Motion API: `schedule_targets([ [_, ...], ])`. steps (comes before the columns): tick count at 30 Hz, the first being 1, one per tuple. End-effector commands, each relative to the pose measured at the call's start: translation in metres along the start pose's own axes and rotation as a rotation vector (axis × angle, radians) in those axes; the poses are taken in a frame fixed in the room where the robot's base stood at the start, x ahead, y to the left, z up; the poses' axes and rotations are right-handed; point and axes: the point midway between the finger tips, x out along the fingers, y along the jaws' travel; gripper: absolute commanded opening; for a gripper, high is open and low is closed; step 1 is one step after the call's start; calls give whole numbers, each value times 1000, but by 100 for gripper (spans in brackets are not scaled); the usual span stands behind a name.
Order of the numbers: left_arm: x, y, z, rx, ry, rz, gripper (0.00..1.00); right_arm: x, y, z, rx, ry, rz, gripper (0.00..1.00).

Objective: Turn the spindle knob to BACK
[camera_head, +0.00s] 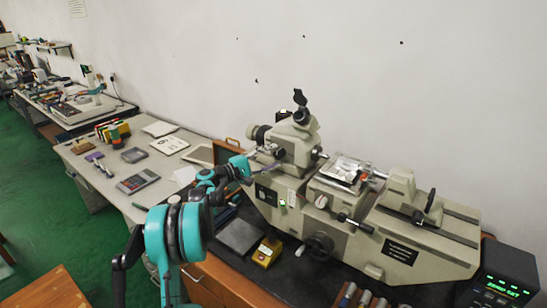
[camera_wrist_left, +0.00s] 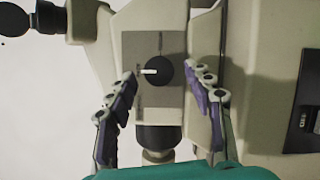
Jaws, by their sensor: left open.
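The spindle knob (camera_wrist_left: 160,71) is a round black knob with a white pointer on a grey plate (camera_wrist_left: 172,110). In the left wrist view its pointer is turned toward the left of the picture, and small markings on the plate are too small to read. My left gripper (camera_wrist_left: 165,88) is open, its two purple-padded fingers standing on either side of the plate, apart from the knob. In the head view my left gripper (camera_head: 262,164) is at the left side of the beige measuring machine (camera_head: 292,147), and the knob is not clearly visible there. My right gripper is not in view.
A yellow box (camera_head: 266,252) and a grey plate (camera_head: 239,236) lie on the bench in front of the machine. A black digital display (camera_head: 507,280) stands at the right. A calculator-like device (camera_head: 138,181) and other items are on the table behind my arm.

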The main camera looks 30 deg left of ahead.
Motion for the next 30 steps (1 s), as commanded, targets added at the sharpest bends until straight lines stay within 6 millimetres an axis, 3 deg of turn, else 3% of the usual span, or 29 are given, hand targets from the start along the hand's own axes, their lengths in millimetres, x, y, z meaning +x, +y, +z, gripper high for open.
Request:
schedule_targets([
  [9, -69, 0, -2, 0, 5, 1, 52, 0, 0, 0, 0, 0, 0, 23],
  [15, -100, 0, -1, -1, 2, 0, 52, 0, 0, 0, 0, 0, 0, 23],
  [20, -110, 0, -1, -1, 2, 0, 52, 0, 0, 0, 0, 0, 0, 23],
  [30, -110, 0, 0, -1, 1, 0, 52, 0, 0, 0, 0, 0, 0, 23],
])
